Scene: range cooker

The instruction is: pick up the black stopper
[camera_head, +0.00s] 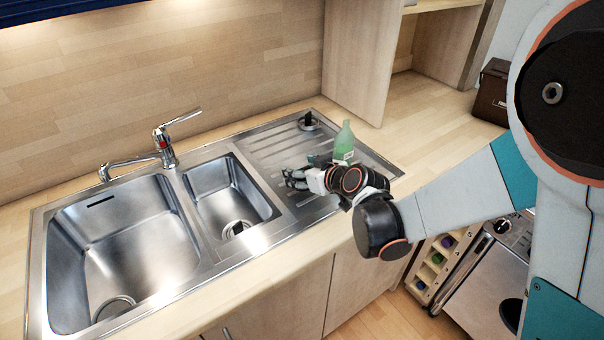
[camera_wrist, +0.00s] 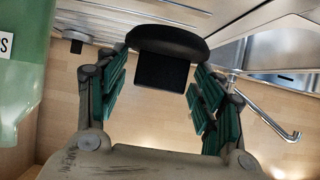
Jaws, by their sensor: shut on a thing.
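The black stopper (camera_wrist: 165,70), with a rounded dark rim and a squarish block, sits between my two fingers in the wrist view. My gripper (camera_head: 291,178) is shut on it, low over the steel drainboard (camera_head: 268,148), left of the green bottle. In the head view the held stopper is hidden or too small to make out, and I cannot tell if it touches the drainboard. A similar dark knob on a metal disc (camera_head: 308,121) stands at the drainboard's back corner.
The green bottle (camera_head: 344,143) stands close behind my gripper and fills the left edge of the wrist view (camera_wrist: 24,75). The small basin (camera_head: 208,187), large basin (camera_head: 85,240) and tap (camera_head: 164,145) lie to the left. Worktop right of the sink is mostly clear.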

